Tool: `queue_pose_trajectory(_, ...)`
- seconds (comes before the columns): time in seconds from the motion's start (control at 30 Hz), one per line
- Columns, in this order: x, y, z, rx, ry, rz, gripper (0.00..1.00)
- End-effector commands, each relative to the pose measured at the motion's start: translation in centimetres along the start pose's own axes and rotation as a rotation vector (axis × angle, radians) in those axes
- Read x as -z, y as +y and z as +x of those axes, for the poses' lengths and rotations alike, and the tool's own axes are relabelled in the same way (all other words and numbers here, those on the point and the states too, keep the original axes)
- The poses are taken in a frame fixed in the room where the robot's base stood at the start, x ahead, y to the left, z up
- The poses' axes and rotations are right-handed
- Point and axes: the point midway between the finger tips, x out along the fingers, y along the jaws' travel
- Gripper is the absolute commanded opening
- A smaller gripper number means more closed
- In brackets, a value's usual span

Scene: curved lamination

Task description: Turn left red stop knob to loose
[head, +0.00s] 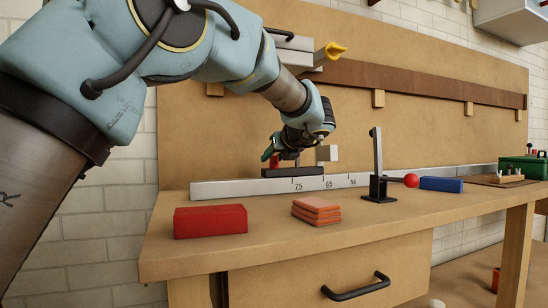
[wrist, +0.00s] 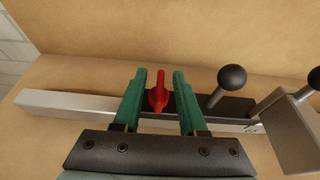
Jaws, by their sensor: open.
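The left red stop knob (wrist: 159,91) stands on a black stop block (wrist: 205,104) on the metal rail. In the wrist view it sits between the two green fingers of my gripper (wrist: 156,92), with a gap on each side. My gripper (head: 279,157) is open and reaches down over the stop near the rail's left part in the head view. There the red knob (head: 274,161) shows only in part beside the fingers. Whether the knob is tight or loose I cannot tell.
A black ball-ended lever (wrist: 229,82) stands right of the knob, and a grey block (wrist: 297,128) is farther right. On the bench lie a red block (head: 210,221), orange pads (head: 316,210), a black stand with a red ball (head: 379,180) and a blue block (head: 441,184).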

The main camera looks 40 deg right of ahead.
Motion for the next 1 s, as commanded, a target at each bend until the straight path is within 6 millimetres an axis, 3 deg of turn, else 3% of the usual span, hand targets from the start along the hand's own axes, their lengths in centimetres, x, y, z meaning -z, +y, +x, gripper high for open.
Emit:
queue_pose_trajectory(0.27,-0.1,-0.1,-0.9,0.002,0.0,0.0,0.41)
queue_pose_trajectory(0.7,-0.1,-0.1,-8.8,0.003,0.0,0.0,0.41)
queue_pose_trajectory(1.0,0.0,0.0,-10.8,0.0,0.0,0.0,0.41)
